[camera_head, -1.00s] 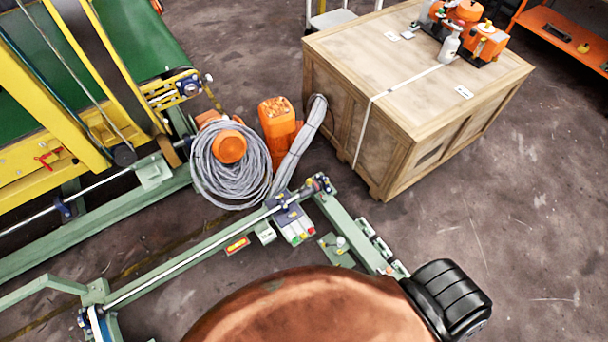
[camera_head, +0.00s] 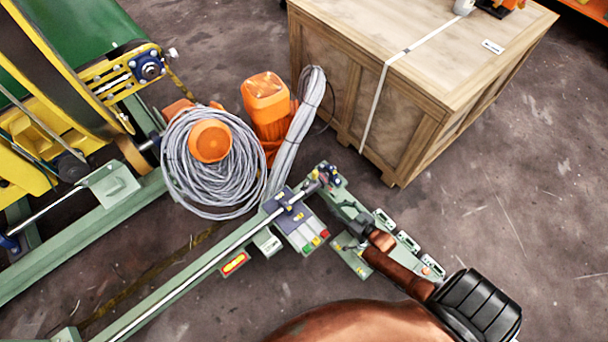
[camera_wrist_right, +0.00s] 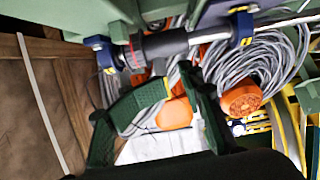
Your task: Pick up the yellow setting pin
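My right gripper (camera_head: 347,208) is a small dark shape at the end of my brown arm, over the corner of the green frame (camera_head: 335,183) in the head view. In the right wrist view its dark green fingers (camera_wrist_right: 176,82) lean towards each other beside a grey shaft, and I cannot tell whether the tips meet. No object is clearly held. I cannot make out the yellow setting pin for certain. Small yellow and red bits show near the shaft end, and my arm hides part of the frame there. My left gripper is not in view.
A control box (camera_head: 300,227) with coloured buttons sits on the frame beside the gripper. A coiled grey cable (camera_head: 213,180) and an orange motor (camera_head: 266,100) lie behind. A wooden crate (camera_head: 430,110) stands at the back right. Floor at right is clear.

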